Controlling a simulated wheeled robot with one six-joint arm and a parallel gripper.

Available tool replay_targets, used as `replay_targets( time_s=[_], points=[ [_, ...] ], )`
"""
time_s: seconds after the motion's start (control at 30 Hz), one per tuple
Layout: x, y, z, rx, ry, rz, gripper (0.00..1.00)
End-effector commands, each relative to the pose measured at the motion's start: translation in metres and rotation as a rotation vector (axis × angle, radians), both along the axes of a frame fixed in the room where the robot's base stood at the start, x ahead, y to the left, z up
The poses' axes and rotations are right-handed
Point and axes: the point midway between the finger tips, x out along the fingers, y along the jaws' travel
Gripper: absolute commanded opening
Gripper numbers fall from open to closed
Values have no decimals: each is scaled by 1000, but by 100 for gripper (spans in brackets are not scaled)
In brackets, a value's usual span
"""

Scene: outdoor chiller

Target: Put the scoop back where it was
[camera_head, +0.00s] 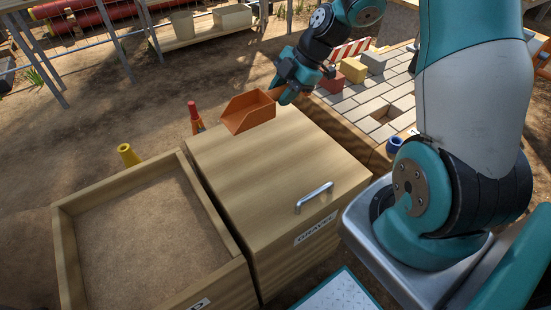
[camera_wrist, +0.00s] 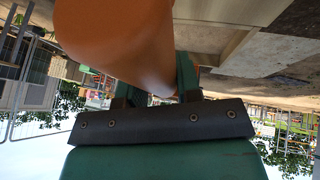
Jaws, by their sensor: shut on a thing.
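The orange scoop (camera_head: 249,111) is in my gripper (camera_head: 284,95), above the far part of a closed wooden box (camera_head: 265,165). My gripper is shut on the scoop's handle end, and the scoop's open mouth points left in the head view. The scoop (camera_wrist: 120,35) fills the upper middle of the wrist view, between the green fingers (camera_wrist: 155,85). I cannot tell whether the scoop touches the lid or hangs just above it.
An open wooden bin of sand (camera_head: 228,238) stands left of the box. The lid has a metal handle (camera_head: 314,197). A yellow post (camera_head: 128,154) and a red-topped post (camera_head: 194,116) stand behind. Paving blocks (camera_head: 345,100) and a blue ring-shaped thing (camera_head: 395,145) lie to the right.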

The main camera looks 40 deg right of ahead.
Motion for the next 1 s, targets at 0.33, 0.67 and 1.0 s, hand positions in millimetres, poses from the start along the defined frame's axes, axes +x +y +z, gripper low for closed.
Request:
replay_targets(
  time_s=[0.33, 0.67, 1.0],
  points=[
    [-1, 1, -98, 2, 9, -1, 0],
    [0, 1, -149, -2, 3, -1, 0],
    [-1, 1, -187, -2, 3, -1, 0]
  ],
)
